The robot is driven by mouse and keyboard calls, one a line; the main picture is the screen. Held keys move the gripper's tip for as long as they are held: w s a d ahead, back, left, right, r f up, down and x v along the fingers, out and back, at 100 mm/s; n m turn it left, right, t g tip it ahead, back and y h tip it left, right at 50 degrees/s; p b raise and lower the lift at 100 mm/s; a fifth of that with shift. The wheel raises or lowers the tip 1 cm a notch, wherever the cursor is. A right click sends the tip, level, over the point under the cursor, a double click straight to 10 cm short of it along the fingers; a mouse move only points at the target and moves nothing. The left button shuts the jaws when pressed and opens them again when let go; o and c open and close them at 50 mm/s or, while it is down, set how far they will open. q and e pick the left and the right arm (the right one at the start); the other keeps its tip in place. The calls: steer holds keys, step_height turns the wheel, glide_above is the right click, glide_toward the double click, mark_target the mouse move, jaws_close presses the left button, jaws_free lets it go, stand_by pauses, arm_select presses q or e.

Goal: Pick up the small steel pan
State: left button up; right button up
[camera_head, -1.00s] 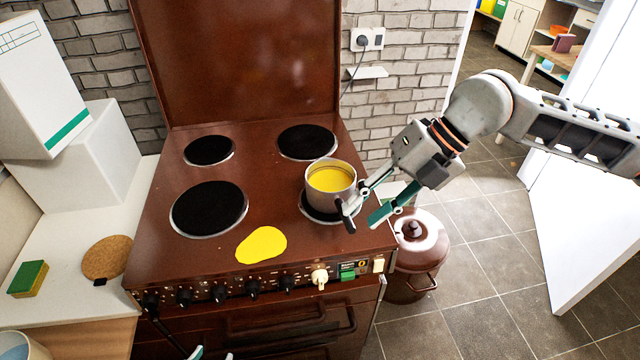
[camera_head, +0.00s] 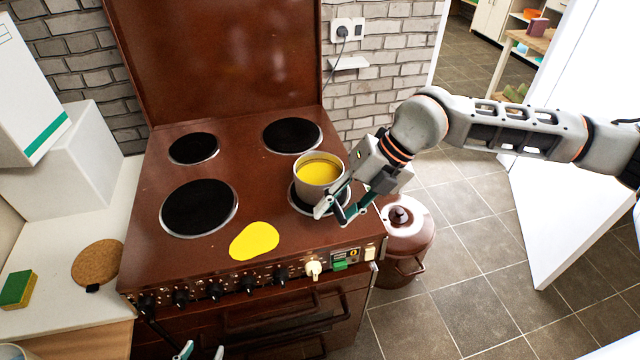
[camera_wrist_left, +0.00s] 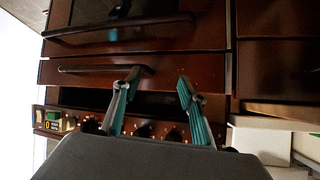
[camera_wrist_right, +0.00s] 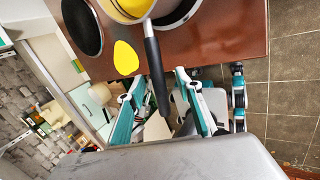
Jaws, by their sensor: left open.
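The small steel pan (camera_head: 318,181) holds something yellow and stands on the front right hob plate. Its dark handle (camera_wrist_right: 154,75) points toward the stove's front and shows clearly in the right wrist view. My right gripper (camera_head: 334,212) is at the handle, with its fingers apart. In the right wrist view the handle lies between the two open fingers (camera_wrist_right: 158,90), and I see no finger closed on it. My left gripper (camera_head: 202,354) is low in front of the stove. Its fingers (camera_wrist_left: 158,82) are open and empty, facing the brown stove front.
A yellow spill (camera_head: 254,241) lies on the brown stove top (camera_head: 255,190), left of the pan. The raised lid (camera_head: 215,60) stands behind. A lidded brown pot (camera_head: 408,236) is on the floor to the right. A cork mat (camera_head: 97,263) and sponge (camera_head: 17,289) lie left.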

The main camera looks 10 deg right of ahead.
jaws_close()
steer(key=shift+w+r, duration=0.1)
